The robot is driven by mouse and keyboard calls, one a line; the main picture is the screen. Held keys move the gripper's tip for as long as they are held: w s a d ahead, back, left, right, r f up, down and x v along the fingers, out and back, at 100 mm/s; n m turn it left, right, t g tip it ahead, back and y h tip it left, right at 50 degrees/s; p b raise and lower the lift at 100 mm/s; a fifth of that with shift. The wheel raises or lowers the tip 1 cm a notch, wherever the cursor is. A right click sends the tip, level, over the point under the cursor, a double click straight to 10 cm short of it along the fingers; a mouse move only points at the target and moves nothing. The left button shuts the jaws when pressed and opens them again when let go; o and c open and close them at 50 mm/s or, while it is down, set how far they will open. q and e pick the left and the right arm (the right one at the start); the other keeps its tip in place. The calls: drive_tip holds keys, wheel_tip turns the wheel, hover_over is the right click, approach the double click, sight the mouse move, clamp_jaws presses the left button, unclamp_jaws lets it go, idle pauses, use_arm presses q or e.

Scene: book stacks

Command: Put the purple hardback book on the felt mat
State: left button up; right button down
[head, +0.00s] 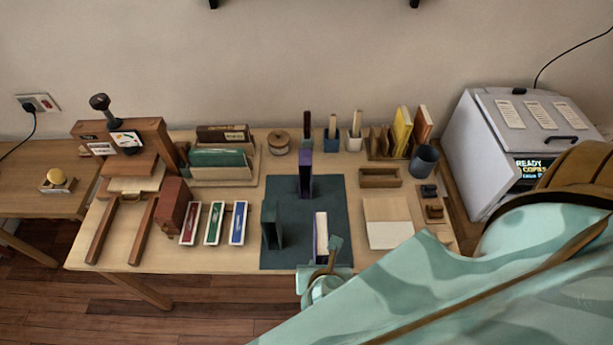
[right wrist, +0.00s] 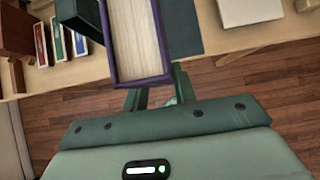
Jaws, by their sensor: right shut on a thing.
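A purple hardback book (head: 320,234) with cream pages is upright in my right gripper (head: 325,265), at the near edge of the dark felt mat (head: 326,196). In the right wrist view my right gripper (right wrist: 155,92) is shut on the near end of the book, and its purple cover edges frame the pages (right wrist: 135,40). I cannot tell whether the book touches the mat. A second purple upright piece (head: 305,175) stands farther back on the mat. A dark green upright piece (head: 271,228) stands at the mat's left side. My left gripper is not in view.
Red, green and blue boxes (head: 213,223) lie left of the mat, beside a wooden press (head: 127,145). A pale stack (head: 388,222) lies to its right. Pen holders (head: 333,138) and a book rack (head: 382,145) stand behind. A grey copier (head: 505,140) is at far right.

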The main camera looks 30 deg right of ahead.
drive_tip(key=w+a+b+x, duration=0.2)
drive_tip(key=x, duration=1.3)
drive_tip(key=shift+w+r, duration=0.2)
drive_tip(key=shift+r, duration=0.15)
drive_tip(key=shift+a, duration=0.1)
drive_tip(key=shift+f, duration=0.15)
drive_tip(key=c, duration=1.1)
unclamp_jaws()
